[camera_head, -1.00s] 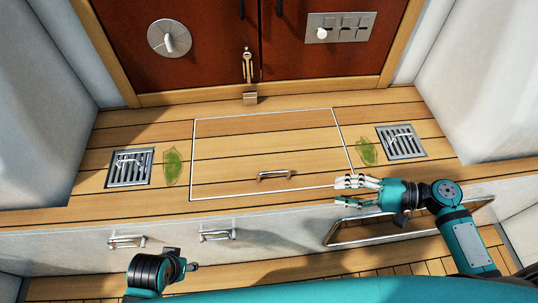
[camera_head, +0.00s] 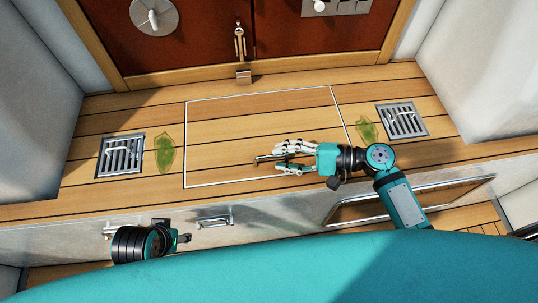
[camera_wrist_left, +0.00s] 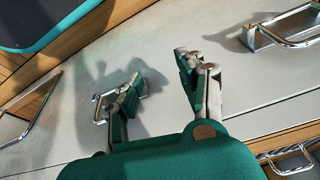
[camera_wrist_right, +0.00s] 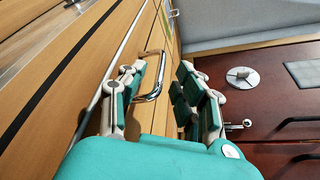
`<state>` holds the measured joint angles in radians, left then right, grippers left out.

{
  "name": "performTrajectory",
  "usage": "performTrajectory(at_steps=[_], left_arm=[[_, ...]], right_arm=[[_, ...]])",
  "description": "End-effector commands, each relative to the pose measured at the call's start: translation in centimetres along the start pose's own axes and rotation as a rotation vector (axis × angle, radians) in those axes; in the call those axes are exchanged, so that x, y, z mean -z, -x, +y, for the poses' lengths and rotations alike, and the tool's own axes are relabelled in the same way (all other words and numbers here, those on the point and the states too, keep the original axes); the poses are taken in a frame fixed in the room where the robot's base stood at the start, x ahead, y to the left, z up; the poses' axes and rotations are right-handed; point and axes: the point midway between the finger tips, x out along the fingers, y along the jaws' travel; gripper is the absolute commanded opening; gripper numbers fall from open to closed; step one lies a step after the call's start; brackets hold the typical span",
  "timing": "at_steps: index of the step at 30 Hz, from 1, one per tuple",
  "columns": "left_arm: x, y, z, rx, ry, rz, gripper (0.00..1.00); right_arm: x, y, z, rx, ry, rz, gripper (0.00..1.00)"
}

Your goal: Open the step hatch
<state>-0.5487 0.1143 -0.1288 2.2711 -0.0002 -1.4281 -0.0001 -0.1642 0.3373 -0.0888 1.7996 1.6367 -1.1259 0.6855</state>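The step hatch (camera_head: 250,118) is a wooden plank panel with a pale outline, lying shut and flush in the step. Its chrome handle (camera_head: 265,158) sits near the hatch's front edge, partly hidden by my right gripper (camera_head: 287,157). In the right wrist view that handle (camera_wrist_right: 151,84) appears between the two spread fingers of my right gripper (camera_wrist_right: 160,82), nearer the left finger; contact cannot be told. My left gripper (camera_wrist_left: 160,78) is open and empty in front of the pale step front, low at the left in the head view.
Drawer handles (camera_head: 214,221) stick out from the step front near my left gripper. Metal grates (camera_head: 402,120) and green leaf-shaped marks (camera_head: 165,154) flank the hatch. Red doors (camera_head: 310,45) with a latch (camera_head: 240,40) stand behind it. White seats rise at both sides.

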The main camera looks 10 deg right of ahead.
Motion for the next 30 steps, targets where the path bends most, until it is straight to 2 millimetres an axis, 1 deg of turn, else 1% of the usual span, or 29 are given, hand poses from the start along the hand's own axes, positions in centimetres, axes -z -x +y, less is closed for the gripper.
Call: performTrajectory(at_steps=[1, 3, 7, 12, 19, 26, 27, 30], left_arm=[[0.1, 0.2, 0.0, 0.001, 0.0, 0.004, 0.4], [0.1, 0.5, 0.0, 0.001, 0.001, 0.005, 0.4], [0.3, 1.1, -0.1, 0.002, 0.002, 0.01, 0.4], [0.3, 1.6, -0.1, 0.002, 0.002, 0.011, 0.4], [0.1, 1.6, -0.1, 0.001, 0.002, 0.007, 0.4], [0.1, 1.5, -0.1, 0.003, 0.001, 0.008, 0.4], [0.1, 1.5, -0.1, 0.003, 0.0, 0.008, 0.4], [0.1, 1.5, -0.1, 0.003, -0.001, 0.007, 0.4]], right_arm=[[0.0, -1.0, -0.1, 0.003, 0.0, -0.001, 0.33], [0.0, -2.0, 0.0, 0.001, 0.0, -0.001, 0.33], [0.0, -3.4, 0.0, 0.001, 0.0, 0.0, 0.33], [0.0, -4.1, 0.0, 0.001, 0.0, 0.001, 0.33], [0.0, -4.1, 0.0, 0.0, 0.0, 0.001, 0.33], [0.0, -4.1, 0.0, 0.0, 0.0, 0.001, 0.02], [0.0, -4.1, 0.0, 0.0, 0.0, 0.001, 0.0], [0.0, -4.1, 0.0, -0.001, 0.0, 0.001, 0.0]])
